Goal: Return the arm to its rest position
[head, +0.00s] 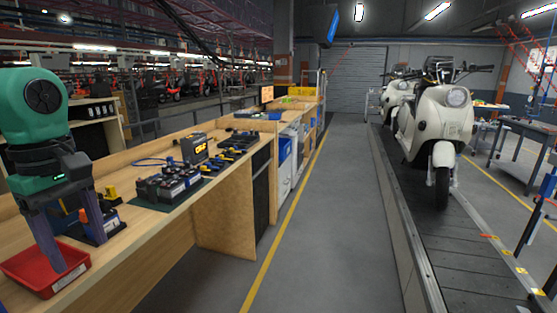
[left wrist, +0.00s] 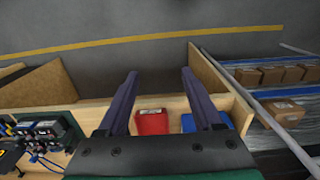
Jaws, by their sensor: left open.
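My left arm comes in from the left in the head view, green with a dark gripper. Its left gripper (head: 80,252) points down over the near end of the wooden workbench (head: 225,205), with its fingers apart. One finger shows in front of a red tray (head: 30,278). In the left wrist view the left gripper (left wrist: 159,72) is open, with nothing between its fingers. The red tray (left wrist: 152,122) shows beyond the palm, with a blue bin (left wrist: 188,123) to its right. My right gripper does not show.
Black batteries (head: 165,188) stand on a green mat on the bench, near a black and yellow device (head: 194,147). A clear aisle (head: 330,200) separates the bench from the slat conveyor (head: 465,250), which carries cream scooters (head: 437,125). Cardboard boxes (left wrist: 273,75) show at right in the wrist view.

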